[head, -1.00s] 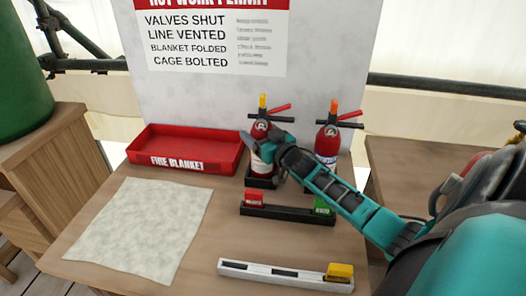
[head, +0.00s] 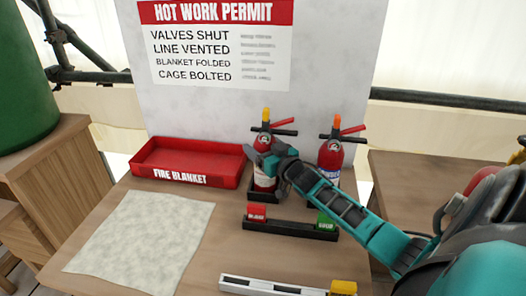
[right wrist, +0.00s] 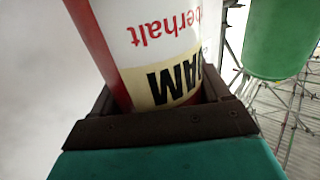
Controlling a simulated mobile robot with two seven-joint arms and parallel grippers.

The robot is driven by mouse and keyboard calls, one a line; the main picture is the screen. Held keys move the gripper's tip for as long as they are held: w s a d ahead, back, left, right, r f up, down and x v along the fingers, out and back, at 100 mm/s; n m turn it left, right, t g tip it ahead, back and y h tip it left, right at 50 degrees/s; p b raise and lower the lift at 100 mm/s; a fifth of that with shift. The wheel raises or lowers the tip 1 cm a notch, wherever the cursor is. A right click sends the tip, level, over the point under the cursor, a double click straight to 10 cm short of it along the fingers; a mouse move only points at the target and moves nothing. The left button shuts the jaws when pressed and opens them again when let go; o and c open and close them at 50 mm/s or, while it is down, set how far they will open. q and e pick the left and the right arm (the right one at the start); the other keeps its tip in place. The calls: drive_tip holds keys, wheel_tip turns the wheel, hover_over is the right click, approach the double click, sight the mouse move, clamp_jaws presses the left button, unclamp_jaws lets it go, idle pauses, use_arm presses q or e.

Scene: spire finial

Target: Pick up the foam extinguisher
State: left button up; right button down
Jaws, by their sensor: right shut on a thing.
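The foam extinguisher (head: 264,178) is the left of two red extinguishers, with a cream label band and an orange-yellow top. It stands upright in a low black holder (head: 258,195). My right gripper (head: 268,158) is shut on its upper body and hides part of it. In the right wrist view the extinguisher's red and white body (right wrist: 150,50) fills the gap between the dark jaws, with "AM" upside down on its cream band. The other extinguisher (head: 330,155), with a blue-marked label, stands to its right, partly behind my arm. My left gripper is not in view.
A black rack (head: 285,227) with a red and a green tag stands in front of the extinguishers. A red fire blanket tray (head: 150,160) and a pale cloth (head: 140,240) lie left. A grey bar (head: 265,287) with a yellow block is at the front. A permit board (head: 330,60) stands behind.

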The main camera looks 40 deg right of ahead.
wheel_tip(320, 180, up, 20)
drive_tip(key=p, duration=0.2)
drive_tip(key=shift+r+p, duration=0.2)
drive_tip(key=shift+p, duration=0.15)
drive_tip(key=shift+s, duration=0.1)
